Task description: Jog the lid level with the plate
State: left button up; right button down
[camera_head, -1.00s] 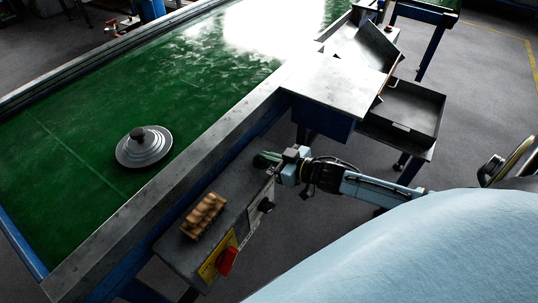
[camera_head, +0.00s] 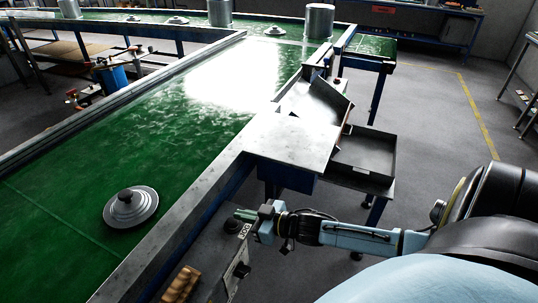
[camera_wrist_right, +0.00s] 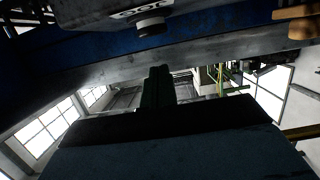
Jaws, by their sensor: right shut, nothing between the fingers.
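The grey, stepped round lid with a dark knob (camera_head: 131,206) lies on the green conveyor belt (camera_head: 185,130). The flat metal plate (camera_head: 295,138) is at the belt's right side, farther along than the lid. My right gripper (camera_head: 244,214) is shut and empty above the control box (camera_head: 205,250), close to a black button (camera_head: 232,226). The wrist view shows its dark fingers (camera_wrist_right: 158,85) and the box's JOG label (camera_wrist_right: 140,13) above a black button (camera_wrist_right: 151,27). Contact cannot be told. My left gripper is out of view.
A brown ribbed object (camera_head: 181,284) sits on the box's near end. A second black knob (camera_head: 242,270) is on its side. More lids (camera_head: 275,30) and metal pots (camera_head: 319,20) are on the far belt.

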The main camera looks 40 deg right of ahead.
jog(key=v, duration=0.8)
jog(key=shift+r, duration=0.1)
jog(key=s+d+f+m+g+h+b, duration=0.15)
jog(key=s+f, duration=0.25)
jog(key=f, duration=0.5)
jog(key=s+d+f+m+g+h, duration=0.1)
jog(key=s+f+g+h, duration=0.15)
jog(key=f, duration=0.65)
jog(key=s+d+f+m+g+h+b, duration=0.15)
jog(key=s+f, duration=0.25)
jog(key=f, duration=0.5)
jog(key=s+a+f+g, duration=0.2)
jog(key=s+a+f, duration=0.2)
jog(key=s+f, duration=0.2)
jog(key=s+a+f+n+g+b, duration=0.1)
jog(key=s+a+f+g, duration=0.2)
jog(key=s, duration=0.6)
jog(key=s+a+f+g+b, duration=0.1)
jog(key=s+a+f+g, duration=0.1)
jog(key=s+a+f, duration=0.3)
jog(key=s+f, duration=0.3)
jog(key=shift+a+f+n, duration=0.3)
jog(key=shift+a+n, duration=0.05)
jog(key=shift+n, duration=0.05)
jog(key=shift+s+d+g+h, duration=0.1)
jog(key=shift+d+g+h, duration=0.05)
jog(key=shift+g+h, duration=0.1)
dwell(0.8)
